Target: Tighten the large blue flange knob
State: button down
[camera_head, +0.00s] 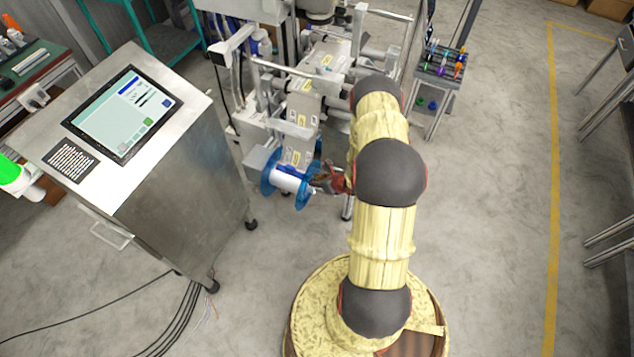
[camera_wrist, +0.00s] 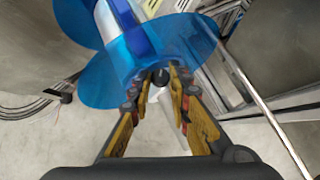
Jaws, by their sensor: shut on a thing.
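A reel with two blue flanges (camera_head: 302,193) and a white core (camera_head: 286,179) sits on the machine's front. In the wrist view the near blue flange (camera_wrist: 195,42) fills the upper middle, with the other flange behind it at the left. A small dark flange knob (camera_wrist: 160,77) shows at the near flange's hub. My gripper (camera_wrist: 160,84) has its two fingertips on either side of this knob and is shut on it. In the head view my gripper (camera_head: 322,180) reaches the reel's right side from the right, and the knob is hidden there.
A steel console with a screen (camera_head: 123,112) stands left of the reel. The machine frame (camera_head: 310,95) rises behind it. A small rack with colourful items (camera_head: 440,68) stands at the upper right. Cables (camera_head: 172,325) lie on the floor at lower left.

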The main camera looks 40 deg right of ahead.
jog(key=shift+m+h, duration=0.3)
jog(key=c, duration=1.7)
grip_release()
jog(key=shift+a, duration=0.1)
jog(key=shift+o, duration=0.2)
jog(key=shift+y, duration=0.4)
